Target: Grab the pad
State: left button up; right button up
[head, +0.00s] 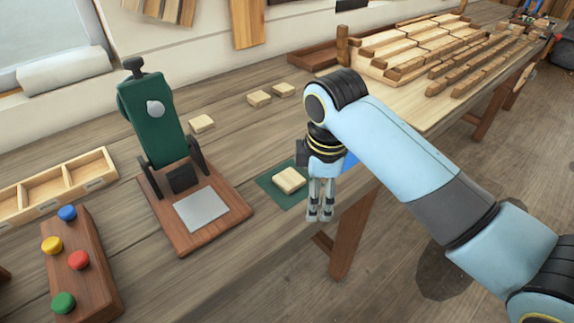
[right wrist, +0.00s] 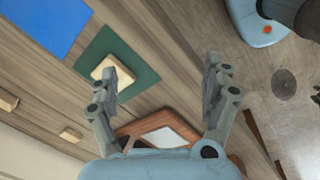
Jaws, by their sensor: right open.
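A small pale, block-like pad (head: 289,180) lies on a dark green mat (head: 272,193) near the bench's front edge. In the right wrist view the pad (right wrist: 108,74) is partly covered by one finger, with the green mat (right wrist: 140,70) around it. My right gripper (head: 321,215) points down just right of the pad, near the bench edge. It is open and empty, and its fingers (right wrist: 165,70) are apart in the wrist view. The pad is not between them. I cannot tell whether a finger touches it. My left gripper is not in view.
A green press on a wooden base (head: 230,212) stands left of the mat. Similar pale pieces (head: 259,98) lie farther back. A blue sheet (right wrist: 40,22) lies beside the mat. A button box (head: 95,275) and divided tray (head: 95,165) are at left. Floor lies beyond the edge.

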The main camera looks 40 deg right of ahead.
jog(key=w+d+r+n+g, duration=0.1)
jog(key=w+r+n, duration=0.1)
jog(key=w+n, duration=0.25)
jog(key=w+d+r+n, duration=0.1)
jog(key=w+r+n, duration=0.2)
jog(key=w, duration=0.3)
jog(key=p, duration=0.1)
send_over(289, 178)
jog(key=shift+y, duration=0.3)
jog(key=f, duration=0.5)
jog(key=shift+w+d+f, duration=0.1)
jog(key=shift+d+f, duration=0.1)
jog(key=shift+f, duration=0.15)
jog(key=f, duration=0.5)
jog(key=shift+a+p, duration=0.2)
jog(key=shift+p, duration=0.1)
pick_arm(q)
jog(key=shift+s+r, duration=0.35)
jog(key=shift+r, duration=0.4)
pick_arm(e)
jog(key=shift+r, duration=0.1)
jog(key=c, duration=1.1)
